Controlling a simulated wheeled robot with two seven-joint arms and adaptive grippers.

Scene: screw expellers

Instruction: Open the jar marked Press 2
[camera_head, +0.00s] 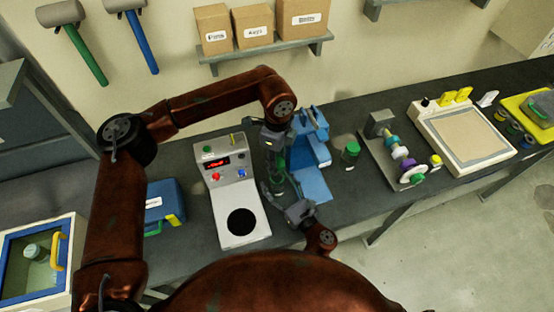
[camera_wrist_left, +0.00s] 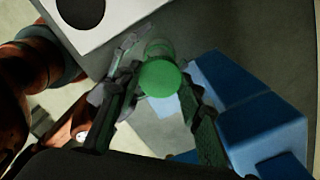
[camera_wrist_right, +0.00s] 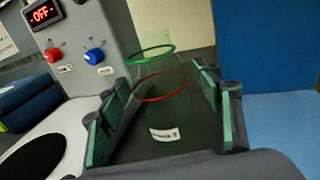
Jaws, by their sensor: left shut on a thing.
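A clear jar (camera_wrist_right: 163,112) stands between the fingers of my right gripper (camera_wrist_right: 163,84). It has a small white label that appears to read "Press 2" and a red ring. A green ring (camera_wrist_right: 150,53) shows above the red one. In the left wrist view, a round green lid (camera_wrist_left: 160,79) lies between the fingertips of my left gripper (camera_wrist_left: 163,84), which is shut on it from above. I cannot tell whether the lid still touches the jar. My right gripper's fingers stand apart on both sides of the jar, open. In the head view, the arms partly hide the jar (camera_head: 277,185).
A grey control box (camera_head: 231,185) with an "OFF" display and black disc stands left of the jar. A blue press (camera_head: 308,155) stands close on the right. Another green-lidded jar (camera_head: 350,152) stands beyond it. A blue case (camera_head: 166,203) lies further left.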

